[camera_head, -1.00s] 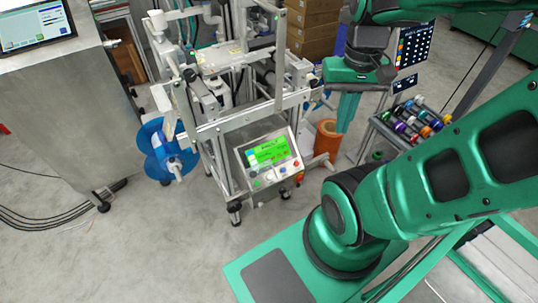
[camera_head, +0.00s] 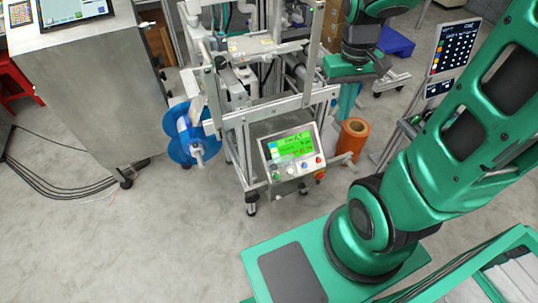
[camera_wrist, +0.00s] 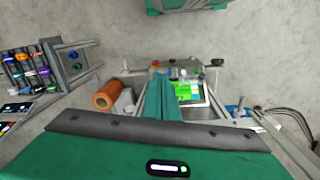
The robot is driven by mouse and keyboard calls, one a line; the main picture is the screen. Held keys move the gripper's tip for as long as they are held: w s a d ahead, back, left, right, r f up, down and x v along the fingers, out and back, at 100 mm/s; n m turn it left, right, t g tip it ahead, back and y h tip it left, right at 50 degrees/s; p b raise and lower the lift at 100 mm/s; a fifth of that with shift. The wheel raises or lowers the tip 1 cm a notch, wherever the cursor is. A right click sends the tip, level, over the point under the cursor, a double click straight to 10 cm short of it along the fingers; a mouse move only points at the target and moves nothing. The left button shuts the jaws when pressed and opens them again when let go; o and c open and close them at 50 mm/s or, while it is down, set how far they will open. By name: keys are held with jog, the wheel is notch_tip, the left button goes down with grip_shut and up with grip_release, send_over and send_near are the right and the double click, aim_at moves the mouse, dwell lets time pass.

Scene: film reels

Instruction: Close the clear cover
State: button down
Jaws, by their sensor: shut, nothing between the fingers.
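A metal-framed machine (camera_head: 236,122) stands left of my arm, with a lit green control screen (camera_head: 291,144) at its front. The screen also shows in the wrist view (camera_wrist: 187,90). I cannot make out a clear cover for certain; uprights and rails rise around the machine's top. In the wrist view my gripper's fingers (camera_wrist: 162,82) are together and empty, overlapping the machine in the picture. I cannot tell whether they touch it.
An orange roll (camera_head: 353,138) stands right of the machine, and a blue reel (camera_head: 181,136) is on its left side. A steel cabinet (camera_head: 100,90) with a monitor stands at the left. A rack of coloured spools (camera_wrist: 32,70) shows in the wrist view. The floor in front is clear.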

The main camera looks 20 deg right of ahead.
jog(key=w+a+f+n, duration=0.3)
jog(key=w+a+f, duration=0.2)
jog(key=w+f, duration=0.25)
jog(key=n, duration=0.3)
send_over(271, 164)
notch_tip(271, 164, down, 19)
jog(key=shift+f, duration=0.2)
jog(key=shift+s, duration=0.1)
